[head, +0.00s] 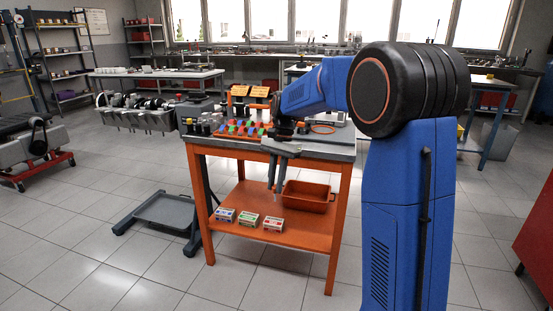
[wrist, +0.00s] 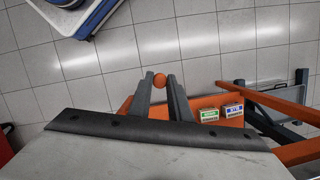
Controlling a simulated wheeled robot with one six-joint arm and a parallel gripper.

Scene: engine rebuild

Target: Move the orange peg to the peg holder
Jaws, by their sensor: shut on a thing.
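My gripper (head: 275,186) hangs fingers-down in front of the front edge of the orange-framed workbench (head: 335,152), in the head view. In the wrist view its two grey fingers (wrist: 159,82) are shut on the orange peg (wrist: 159,80), whose round orange end shows between the tips. On the bench top, left of my arm, stands a group of small red, blue and green pieces (head: 242,128). I cannot tell whether this is the peg holder.
The lower shelf (head: 240,205) holds an orange bin (head: 308,196) and several small boxes (head: 248,219). An orange ring (head: 322,128) lies on the bench top at right. A low grey platform (head: 165,211) stands on the floor at left. The tiled floor in front is clear.

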